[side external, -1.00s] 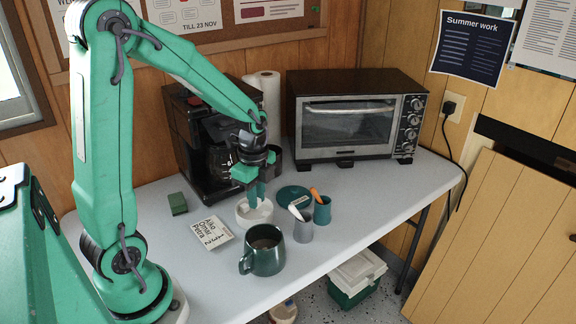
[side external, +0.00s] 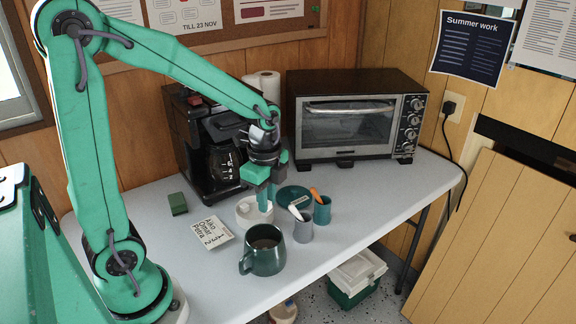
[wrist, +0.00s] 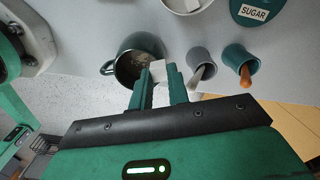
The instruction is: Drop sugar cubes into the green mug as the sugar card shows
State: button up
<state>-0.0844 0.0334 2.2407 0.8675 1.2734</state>
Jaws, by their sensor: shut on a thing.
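The green mug (side external: 262,254) stands upright on the table's near side, with dark liquid in it; it also shows in the wrist view (wrist: 128,62). My gripper (wrist: 159,80) is shut on a white sugar cube (wrist: 158,70), close beside the mug's opening in the wrist view. In the side view my gripper (side external: 264,204) hangs just behind the mug, in front of the white sugar bowl (side external: 246,214). The sugar card (side external: 212,232) lies left of the mug, reading Aiko, Omar, Petra with small numbers that I cannot read surely.
A grey cup (side external: 303,232) and a teal cup (side external: 323,213), each with a handled tool, stand right of the mug. A teal lid (wrist: 257,24) labelled SUGAR lies behind. A coffee maker (side external: 190,150), toaster oven (side external: 350,118) and green block (side external: 177,204) stand further back.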

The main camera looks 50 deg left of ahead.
jog(key=s+d+r, duration=0.3)
jog(key=d+r, duration=0.2)
jog(key=r, duration=0.2)
jog(key=shift+d, duration=0.25)
jog(key=shift+s, duration=0.1)
jog(key=shift+f, duration=2.95)
